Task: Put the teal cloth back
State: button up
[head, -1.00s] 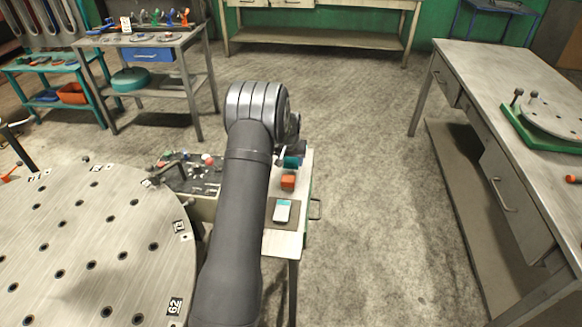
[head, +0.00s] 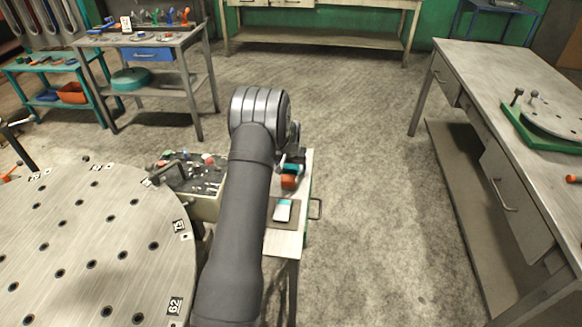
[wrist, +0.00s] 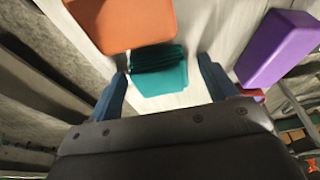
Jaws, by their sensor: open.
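The teal cloth (wrist: 160,72) is a small folded stack lying on a pale surface in the wrist view. My gripper (wrist: 161,66) is open, with one blue finger on either side of the cloth and gaps at both sides.
A purple block (wrist: 282,48) lies close to the right finger. In the head view, a white-and-teal item (head: 283,210) lies on a brown mat at the narrow table's near end. A tray of small parts (head: 195,178) is left of my arm. Open floor lies to the right.

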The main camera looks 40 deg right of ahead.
aim_at(291, 167)
jog(key=v, duration=1.2)
jog(key=x, duration=1.2)
jog(key=shift+r, duration=2.05)
